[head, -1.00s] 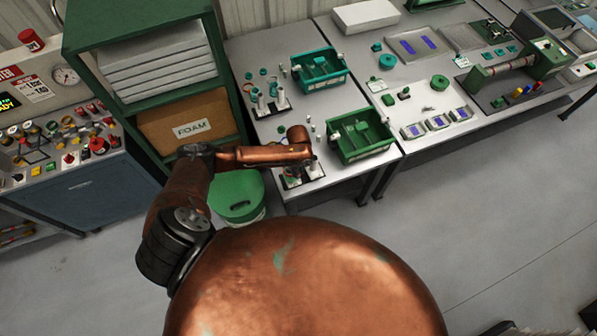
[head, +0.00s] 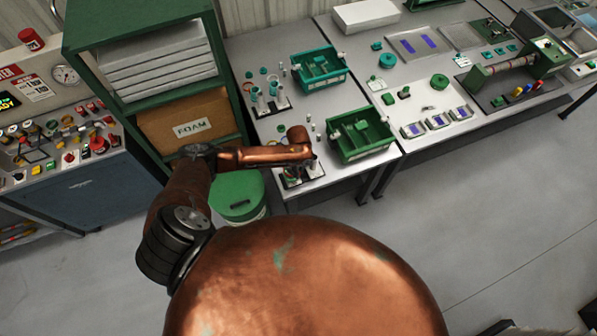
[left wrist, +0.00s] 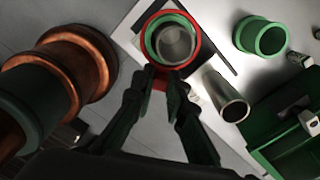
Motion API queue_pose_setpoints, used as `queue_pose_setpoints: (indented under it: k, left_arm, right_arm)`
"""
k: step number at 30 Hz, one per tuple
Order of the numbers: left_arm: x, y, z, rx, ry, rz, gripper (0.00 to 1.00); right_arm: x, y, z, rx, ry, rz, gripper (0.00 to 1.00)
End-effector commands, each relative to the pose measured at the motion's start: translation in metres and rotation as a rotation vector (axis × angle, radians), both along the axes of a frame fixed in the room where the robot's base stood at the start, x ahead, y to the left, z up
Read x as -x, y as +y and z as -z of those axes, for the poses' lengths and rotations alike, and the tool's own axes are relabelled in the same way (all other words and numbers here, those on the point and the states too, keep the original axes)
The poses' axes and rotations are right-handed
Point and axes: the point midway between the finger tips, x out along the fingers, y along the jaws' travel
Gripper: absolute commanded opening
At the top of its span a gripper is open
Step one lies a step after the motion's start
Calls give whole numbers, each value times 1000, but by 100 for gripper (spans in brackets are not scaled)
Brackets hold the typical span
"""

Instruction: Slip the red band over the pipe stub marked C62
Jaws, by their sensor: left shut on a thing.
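The red band (left wrist: 196,27) shows in the left wrist view as a ring around a green ring (left wrist: 185,21) and a grey pipe stub (left wrist: 177,43). I cannot tell how far down the stub the band sits, or whether it touches it. My left gripper (left wrist: 164,72) is shut on the near edge of the band. A second bare grey stub (left wrist: 228,97) stands to the right. No C62 marking is legible. In the head view, my left wrist hangs over the stub stand at the bench's front, hiding much of it. My right gripper is not in view.
A green bin (head: 361,137) stands close to the right of the stand. A teal bin (head: 319,68) and another stand with stubs (head: 268,99) are farther back. A green shelf unit (head: 72,50) is at left.

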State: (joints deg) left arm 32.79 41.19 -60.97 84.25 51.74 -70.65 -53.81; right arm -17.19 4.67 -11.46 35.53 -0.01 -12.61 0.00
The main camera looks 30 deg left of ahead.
Motion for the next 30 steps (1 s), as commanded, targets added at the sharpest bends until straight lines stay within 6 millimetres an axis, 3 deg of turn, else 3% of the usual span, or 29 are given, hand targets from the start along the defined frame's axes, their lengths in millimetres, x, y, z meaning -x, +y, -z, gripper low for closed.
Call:
queue_pose_setpoints:
  k: [30]
  left_arm:
    - [0,0,13,0,0,0,1]
  right_arm:
    - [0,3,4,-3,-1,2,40]
